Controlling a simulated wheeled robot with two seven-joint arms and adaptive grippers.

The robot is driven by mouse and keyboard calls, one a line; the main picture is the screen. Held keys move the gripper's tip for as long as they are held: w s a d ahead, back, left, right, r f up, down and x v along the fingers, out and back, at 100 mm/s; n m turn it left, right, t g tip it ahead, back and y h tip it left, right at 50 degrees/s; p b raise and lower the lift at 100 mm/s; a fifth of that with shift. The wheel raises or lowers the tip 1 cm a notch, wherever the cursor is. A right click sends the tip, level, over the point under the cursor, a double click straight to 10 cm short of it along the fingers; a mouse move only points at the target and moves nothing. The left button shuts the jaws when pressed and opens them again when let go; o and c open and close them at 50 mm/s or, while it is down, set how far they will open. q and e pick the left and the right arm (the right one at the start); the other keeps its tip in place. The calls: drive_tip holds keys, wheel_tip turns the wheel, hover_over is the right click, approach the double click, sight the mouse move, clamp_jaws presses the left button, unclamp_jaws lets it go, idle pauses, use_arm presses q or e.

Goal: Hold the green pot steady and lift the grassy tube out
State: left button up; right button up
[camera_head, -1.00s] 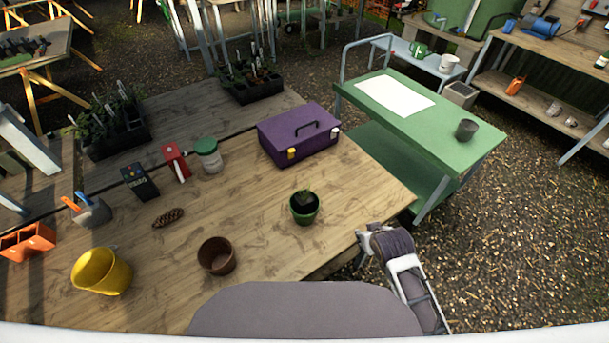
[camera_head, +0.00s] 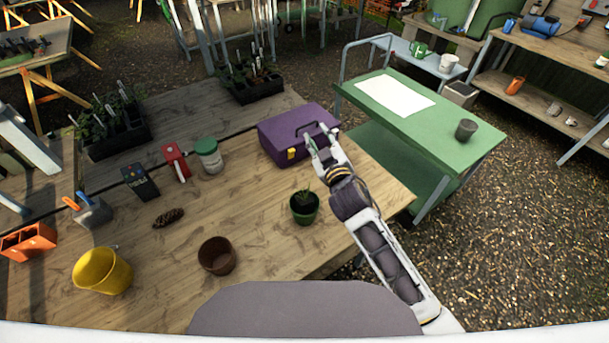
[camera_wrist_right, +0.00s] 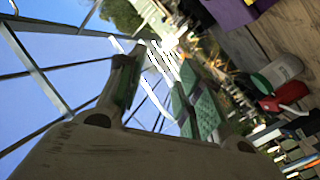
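The green pot (camera_head: 304,215) stands upright on the wooden table, right of the middle. Green leaves of the grassy tube (camera_head: 305,196) stick up from it; the tube's lower part is hidden inside the pot. My right gripper (camera_head: 317,133) is open and empty, raised in front of the purple toolbox, beyond the pot in the picture. Its two fingers are also apart in the right wrist view (camera_wrist_right: 160,95), with nothing between them. The pot does not show in that view. My left gripper is not in view.
The purple toolbox (camera_head: 282,142) stands behind the pot, partly covered by my right gripper. A brown pot (camera_head: 216,257) and a yellow bucket (camera_head: 101,272) stand to the left. A green-topped cart (camera_head: 440,127) is at the right.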

drive_tip(key=s+a+r+n+g+y, duration=0.1)
drive_tip(key=s+a+r+n+y, duration=0.1)
drive_tip(key=a+r+n+y, duration=0.5)
drive_tip(key=s+a+r+n+g+y, duration=0.1)
drive_tip(key=s+a+r+n+y, duration=0.2)
drive_tip(key=a+r+n+y, duration=0.35)
drive_tip(key=s+a+f+n+g+y, duration=0.1)
drive_tip(key=s+a+n+g, duration=1.15)
drive_tip(key=n+g, duration=0.35)
drive_tip(key=s+d+f+n+g+h, duration=0.1)
drive_tip(key=d+f+n+h, duration=0.15)
drive_tip(key=f+h, duration=0.35)
drive_tip(key=d+f+n+g+h, duration=0.1)
drive_tip(key=d+f+n+h, duration=0.2)
drive_tip(key=f, duration=0.5)
drive_tip(key=w+d+f+t+h, duration=0.1)
drive_tip(key=w+d+f+h, duration=0.1)
drive_tip(key=w+d+h, duration=0.3)
drive_tip(key=w+d+f+t+h+p, duration=0.1)
drive_tip(key=w+d+h, duration=0.4)
drive_tip(key=d, duration=0.6)
drive_tip(key=shift+w+d+f+t, duration=0.15)
drive_tip(key=shift+f+t, duration=0.45)
drive_tip(key=shift+f, duration=0.3)
